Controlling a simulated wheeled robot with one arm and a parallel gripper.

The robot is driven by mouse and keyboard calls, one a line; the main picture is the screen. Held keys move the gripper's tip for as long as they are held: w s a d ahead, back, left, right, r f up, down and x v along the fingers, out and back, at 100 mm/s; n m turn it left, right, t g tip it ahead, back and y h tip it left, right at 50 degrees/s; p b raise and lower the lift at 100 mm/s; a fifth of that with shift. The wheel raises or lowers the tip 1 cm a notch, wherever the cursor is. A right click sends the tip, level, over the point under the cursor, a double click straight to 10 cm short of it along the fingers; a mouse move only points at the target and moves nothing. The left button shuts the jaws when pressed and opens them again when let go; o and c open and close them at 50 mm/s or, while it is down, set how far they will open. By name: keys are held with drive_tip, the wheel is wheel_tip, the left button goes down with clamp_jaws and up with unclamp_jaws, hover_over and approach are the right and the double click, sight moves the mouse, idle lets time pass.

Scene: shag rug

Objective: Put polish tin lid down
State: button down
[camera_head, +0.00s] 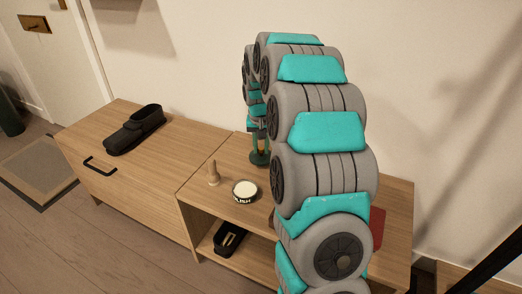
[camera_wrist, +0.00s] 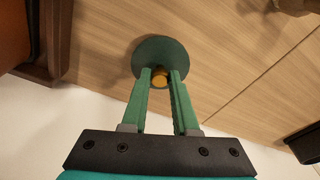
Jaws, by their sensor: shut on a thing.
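The polish tin lid (camera_wrist: 148,50) is a dark green disc with a small gold knob between my fingertips in the wrist view. My gripper (camera_wrist: 161,76) has green fingers and is shut on this knob. In the head view my gripper (camera_head: 259,148) is above the back of the wooden bench, with the lid (camera_head: 259,159) at its tips, close to the top. I cannot tell whether the lid touches the wood. The open polish tin (camera_head: 245,191), dark with a pale filling, stands nearer the front edge, apart from the lid.
A black object (camera_head: 229,239) lies on the lower shelf. A red item (camera_head: 377,226) is partly hidden behind my arm. The wall is close behind.

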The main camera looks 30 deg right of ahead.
sight(261, 159)
drive_tip(key=shift+f, duration=0.75)
drive_tip(key=c, duration=0.7)
unclamp_jaws()
drive_tip(key=shift+f, duration=0.1)
wheel_tip(261, 159, up, 11)
drive_tip(key=s, duration=0.1)
drive_tip(key=s+a+r+n+g, duration=0.1)
drive_tip(key=s+a+n, duration=0.1)
drive_tip(key=s+a, duration=0.55)
drive_tip(key=s+a+n+g, duration=0.1)
drive_tip(key=s+a, duration=0.4)
drive_tip(key=s, duration=0.6)
drive_tip(key=s+a+f+n, duration=0.1)
drive_tip(key=s, duration=0.6)
drive_tip(key=s+a+f+n+g, duration=0.1)
drive_tip(key=s+a+f, duration=0.1)
drive_tip(key=s, duration=0.5)
drive_tip(key=s+a+f+n, duration=0.1)
drive_tip(key=s+f, duration=0.1)
drive_tip(key=s, duration=0.5)
drive_tip(key=shift+s+a+y, duration=0.25)
drive_tip(key=shift+a+y, duration=0.15)
